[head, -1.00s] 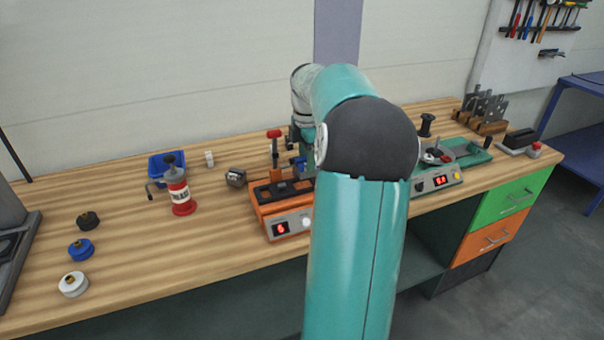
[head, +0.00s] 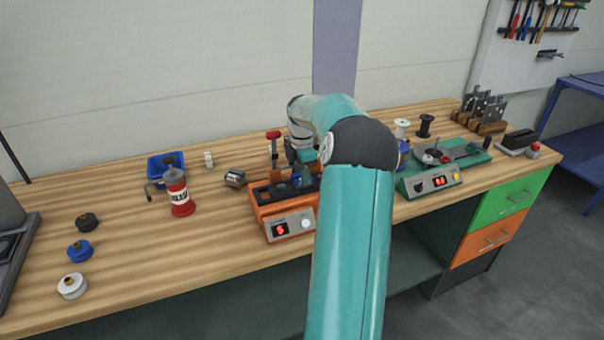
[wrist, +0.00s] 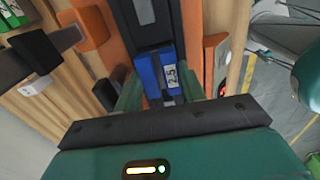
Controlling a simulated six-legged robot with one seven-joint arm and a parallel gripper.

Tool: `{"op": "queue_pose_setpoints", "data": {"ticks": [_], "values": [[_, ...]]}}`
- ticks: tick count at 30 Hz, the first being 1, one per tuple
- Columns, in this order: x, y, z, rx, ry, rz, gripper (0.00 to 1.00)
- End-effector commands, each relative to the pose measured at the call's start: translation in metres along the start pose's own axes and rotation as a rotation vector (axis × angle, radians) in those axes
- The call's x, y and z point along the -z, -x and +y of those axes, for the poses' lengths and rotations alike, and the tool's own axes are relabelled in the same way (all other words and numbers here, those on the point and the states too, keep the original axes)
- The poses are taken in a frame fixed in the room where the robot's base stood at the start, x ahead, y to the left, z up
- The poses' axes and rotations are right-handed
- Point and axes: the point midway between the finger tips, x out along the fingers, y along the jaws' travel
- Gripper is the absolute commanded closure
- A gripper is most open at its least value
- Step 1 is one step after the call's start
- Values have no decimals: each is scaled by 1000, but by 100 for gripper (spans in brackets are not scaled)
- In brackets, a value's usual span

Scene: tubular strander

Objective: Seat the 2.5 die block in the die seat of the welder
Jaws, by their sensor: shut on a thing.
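The blue die block (wrist: 150,76), marked 2.5, sits between the two green fingers of my gripper (wrist: 162,92) in the wrist view. My gripper is shut on it. The block is over or in the dark channel of the orange welder (wrist: 191,35); I cannot tell whether it touches the bottom. In the head view the welder (head: 262,220) stands mid-bench with a lit red display, and my gripper (head: 302,172) is low over its top. The die seat itself is mostly hidden by the block and fingers.
A red-topped post (head: 273,150) rises at the back of the welder. A grey cylindrical part (head: 235,178) lies left of it, with a red can (head: 180,195) and blue bin (head: 166,166) further left. A green machine (head: 440,172) stands to the right.

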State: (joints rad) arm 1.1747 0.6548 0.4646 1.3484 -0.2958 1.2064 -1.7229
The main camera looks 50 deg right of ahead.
Motion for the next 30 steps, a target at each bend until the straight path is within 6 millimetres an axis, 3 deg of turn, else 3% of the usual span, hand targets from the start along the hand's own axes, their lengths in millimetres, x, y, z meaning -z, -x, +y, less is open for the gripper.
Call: {"op": "queue_pose_setpoints", "data": {"ticks": [7,8,10,11,22,30], "values": [[0,-2,0,-2,0,-1,100],[0,-3,0,0,0,0,54],[0,-3,0,0,0,0,41],[0,-3,0,0,0,0,38],[0,3,0,-1,0,-1,38],[0,51,1,-4,0,-3,38]]}}
